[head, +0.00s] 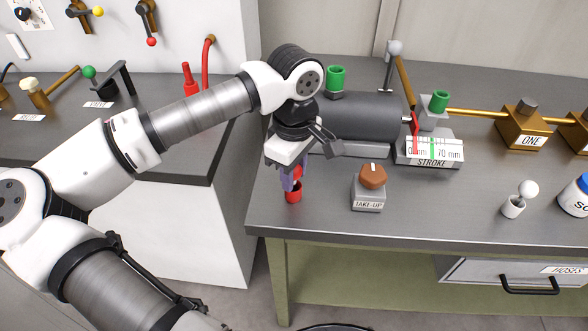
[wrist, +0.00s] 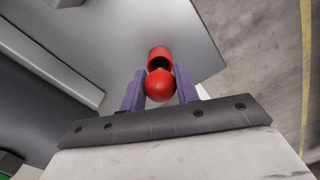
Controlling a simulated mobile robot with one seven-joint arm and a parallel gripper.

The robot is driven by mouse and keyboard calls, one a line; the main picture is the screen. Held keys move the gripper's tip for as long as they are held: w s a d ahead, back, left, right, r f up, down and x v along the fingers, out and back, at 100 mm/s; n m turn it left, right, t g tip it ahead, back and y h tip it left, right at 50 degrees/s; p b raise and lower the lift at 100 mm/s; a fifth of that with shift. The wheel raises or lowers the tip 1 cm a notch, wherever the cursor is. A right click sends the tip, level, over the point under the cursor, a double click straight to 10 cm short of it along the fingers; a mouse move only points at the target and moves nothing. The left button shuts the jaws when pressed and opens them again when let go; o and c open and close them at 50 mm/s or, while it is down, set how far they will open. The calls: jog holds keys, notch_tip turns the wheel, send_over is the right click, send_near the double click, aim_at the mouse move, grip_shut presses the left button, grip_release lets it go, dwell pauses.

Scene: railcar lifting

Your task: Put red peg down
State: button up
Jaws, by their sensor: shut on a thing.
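The red peg (wrist: 159,86) has a round red head that sits between the two purple fingers of my gripper (wrist: 160,92) in the wrist view. My gripper (head: 292,181) is shut on it and points down over the bench's front left corner. A red cup (head: 293,196) stands on the bench directly under the fingers. The cup also shows just beyond the peg's head in the wrist view (wrist: 159,55), with a dark opening. The peg's lower part is hidden, so I cannot tell how deep it is in the cup.
The take-up knob box (head: 368,202) stands to the right of the cup. A grey cylinder (head: 362,117) and the stroke gauge (head: 430,150) lie behind. A white peg in a white cup (head: 513,207) stands farther right. The bench's front edge (head: 400,236) is close.

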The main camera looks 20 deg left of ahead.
jog(key=shift+f, duration=0.2)
jog(key=o, duration=1)
jog(key=shift+r, duration=0.1)
jog(key=shift+r+p, duration=0.25)
jog(key=shift+p, duration=0.05)
notch_tip(320, 180, up, 12)
jog(key=b, duration=0.1)
jog(key=shift+b, duration=0.35)
jog(key=shift+f, duration=0.15)
